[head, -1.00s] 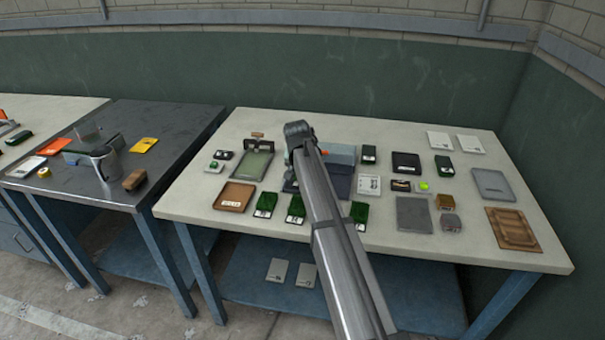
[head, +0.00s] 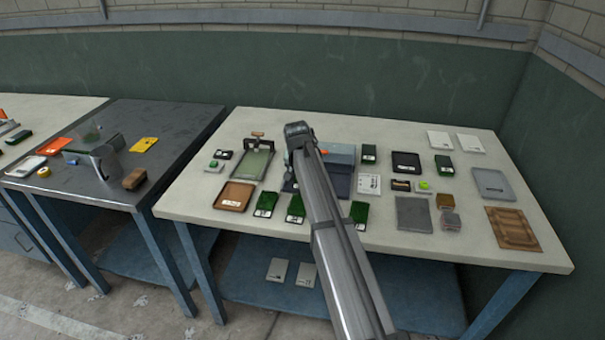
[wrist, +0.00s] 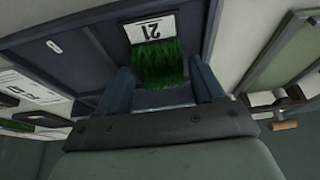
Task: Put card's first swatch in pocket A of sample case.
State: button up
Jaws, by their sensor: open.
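The sample case is dark blue; its inner floor shows in the wrist view (wrist: 85,50) and part of it shows beside my arm in the head view (head: 341,185). A green turf swatch (wrist: 160,66) with a white label reading 21 lies in the case. My gripper (wrist: 164,88) is open, with one finger on each side of this swatch; I cannot tell whether they touch it. The pocket letter is not readable. The white printed card (head: 369,185) lies right of the case; its text is too small to read. My arm hides much of the case in the head view.
A brown tray (head: 234,195) and a framed green plate (head: 253,162) lie left of the case. A grey plate (head: 413,213) lies front right.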

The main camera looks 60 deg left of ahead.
jog(key=v, duration=1.1)
jog(key=shift+r, duration=0.2)
jog(key=shift+s, duration=0.1)
